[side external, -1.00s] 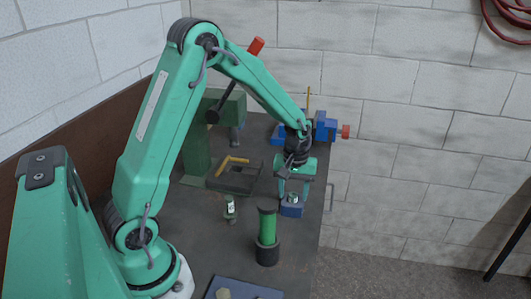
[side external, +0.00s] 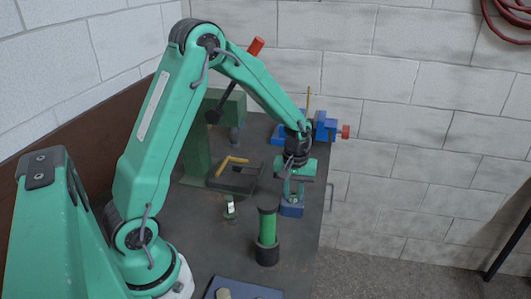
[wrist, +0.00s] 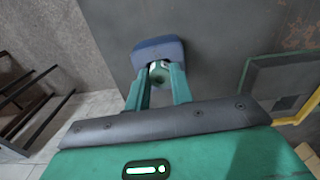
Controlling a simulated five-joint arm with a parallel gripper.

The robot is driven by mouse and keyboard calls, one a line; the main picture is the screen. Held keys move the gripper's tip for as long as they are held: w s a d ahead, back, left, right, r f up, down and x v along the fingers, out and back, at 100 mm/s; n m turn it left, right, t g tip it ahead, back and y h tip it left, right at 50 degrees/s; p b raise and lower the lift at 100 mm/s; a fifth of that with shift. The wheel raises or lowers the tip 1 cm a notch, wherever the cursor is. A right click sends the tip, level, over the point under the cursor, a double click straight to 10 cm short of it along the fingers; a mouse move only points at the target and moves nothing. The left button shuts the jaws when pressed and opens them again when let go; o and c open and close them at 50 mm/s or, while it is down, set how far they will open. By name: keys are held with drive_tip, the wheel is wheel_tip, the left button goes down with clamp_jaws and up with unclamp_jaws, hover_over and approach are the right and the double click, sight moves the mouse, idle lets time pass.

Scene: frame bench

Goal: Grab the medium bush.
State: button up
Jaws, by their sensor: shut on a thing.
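My gripper (side external: 292,197) is at the far right part of the bench, pointing down over a small blue block (side external: 291,211). Its two fingers are shut on a bush, a short pale green and white cylinder (wrist: 159,70), seen between the fingertips in the wrist view. The bush is still at the blue block (wrist: 155,49), which lies just beyond it; I cannot tell whether it is seated in it. A second small green and white cylinder (side external: 230,207) stands on the bench to the left. No label shows which is medium.
A taller green cylinder in a black base (side external: 267,238) stands nearer the camera. A dark tray with a yellow bent bar (side external: 232,162) and a green press (side external: 195,148) are behind left. A blue vise (side external: 325,128) is behind. The bench's right edge is close.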

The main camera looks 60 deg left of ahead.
sight(293, 194)
drive_tip(key=shift+r, duration=0.1)
drive_tip(key=shift+r, duration=0.8)
wheel_tip(293, 194, up, 2)
drive_tip(key=shift+r, duration=0.25)
drive_tip(key=s+d+r, duration=0.4)
drive_tip(key=d+r, duration=0.2)
drive_tip(key=d, duration=0.4)
drive_tip(key=shift+s+d+r, duration=0.2)
drive_tip(key=shift+d+r, duration=0.15)
drive_tip(key=shift+d, duration=0.05)
drive_tip(key=shift+w, duration=0.15)
